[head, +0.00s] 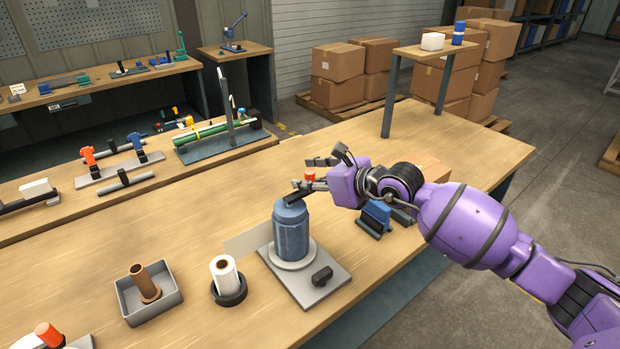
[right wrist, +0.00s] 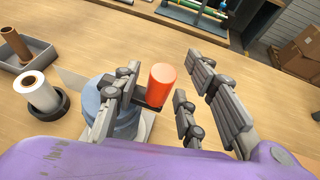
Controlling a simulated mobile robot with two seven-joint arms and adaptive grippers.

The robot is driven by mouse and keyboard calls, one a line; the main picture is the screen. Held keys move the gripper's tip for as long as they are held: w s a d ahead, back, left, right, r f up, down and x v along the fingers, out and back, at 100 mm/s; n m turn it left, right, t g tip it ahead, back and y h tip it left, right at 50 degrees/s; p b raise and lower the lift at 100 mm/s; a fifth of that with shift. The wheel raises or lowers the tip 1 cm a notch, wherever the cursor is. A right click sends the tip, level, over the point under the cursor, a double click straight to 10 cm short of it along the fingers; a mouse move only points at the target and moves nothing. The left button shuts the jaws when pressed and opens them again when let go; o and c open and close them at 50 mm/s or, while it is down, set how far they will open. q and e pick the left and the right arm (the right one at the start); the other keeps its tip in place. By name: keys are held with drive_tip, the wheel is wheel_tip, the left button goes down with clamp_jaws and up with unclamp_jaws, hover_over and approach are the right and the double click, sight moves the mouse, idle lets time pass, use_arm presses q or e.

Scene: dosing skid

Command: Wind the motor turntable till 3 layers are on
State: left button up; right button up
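The blue motor (head: 291,232) stands upright on a round grey turntable disc (head: 292,254) on a flat base plate (head: 318,290). A dark crank arm (head: 298,197) with an orange knob (head: 309,173) sits at its top. A white film roll (head: 225,272) stands in a black holder, and a thin pale sheet (head: 252,240) reaches the motor's left side. I cannot tell how many layers are on it. My right gripper (head: 318,172) is open, with its fingers around the orange knob (right wrist: 162,86); gaps show in the right wrist view. My left gripper is out of view.
A grey tray (head: 172,306) with a brown core (head: 146,283) stands left of the roll. A blue block-like tool (head: 375,218) is right of the motor, under my right arm. A small raised shelf (head: 432,52) stands behind. The bench behind the motor is clear.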

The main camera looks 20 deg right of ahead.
drive_tip(key=shift+c, duration=0.4)
clamp_jaws()
drive_tip(key=shift+a, duration=0.1)
